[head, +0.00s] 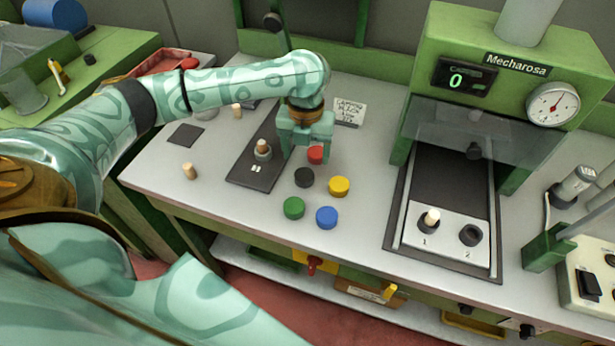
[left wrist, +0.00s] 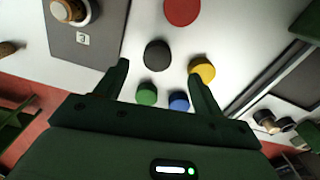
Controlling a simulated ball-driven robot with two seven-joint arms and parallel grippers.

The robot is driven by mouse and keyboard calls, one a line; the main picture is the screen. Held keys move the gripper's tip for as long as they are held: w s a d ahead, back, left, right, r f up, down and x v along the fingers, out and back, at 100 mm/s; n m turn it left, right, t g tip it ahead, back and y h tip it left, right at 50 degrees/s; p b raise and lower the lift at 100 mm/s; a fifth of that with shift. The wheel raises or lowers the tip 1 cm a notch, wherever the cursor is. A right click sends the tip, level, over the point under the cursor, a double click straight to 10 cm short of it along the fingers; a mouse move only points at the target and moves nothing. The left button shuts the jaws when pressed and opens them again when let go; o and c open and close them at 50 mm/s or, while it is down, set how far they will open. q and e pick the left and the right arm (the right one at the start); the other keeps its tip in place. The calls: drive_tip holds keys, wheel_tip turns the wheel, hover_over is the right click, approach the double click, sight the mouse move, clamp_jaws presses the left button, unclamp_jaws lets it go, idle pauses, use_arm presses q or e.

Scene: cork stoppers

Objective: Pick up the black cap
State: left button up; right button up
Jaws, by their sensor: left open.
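The black cap (head: 304,177) lies on the grey table among other round caps. It also shows in the left wrist view (left wrist: 157,55), ahead of my fingers and nearer the left finger. My left gripper (head: 306,158) is open and empty above the table, behind the black cap and over the red cap (head: 316,155). In the left wrist view its two fingers (left wrist: 160,85) stand apart with nothing between them at the tips. My right gripper is not in view.
Yellow (head: 339,187), green (head: 293,208) and blue (head: 327,217) caps lie close by. A dark plate (head: 248,178) with a cork-topped piece (head: 262,150) is to the left. The green press (head: 455,110) stands to the right.

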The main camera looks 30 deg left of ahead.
sight(304, 174)
use_arm(q)
drive_tip(key=shift+s+f, duration=0.2)
drive_tip(key=shift+f, duration=0.45)
wheel_tip(304, 174, down, 5)
drive_tip(key=b, duration=0.3)
drive_tip(key=shift+s+f, duration=0.15)
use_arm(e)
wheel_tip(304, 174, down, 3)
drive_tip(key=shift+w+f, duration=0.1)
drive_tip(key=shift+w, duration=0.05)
use_arm(q)
drive_tip(key=c, duration=1.1)
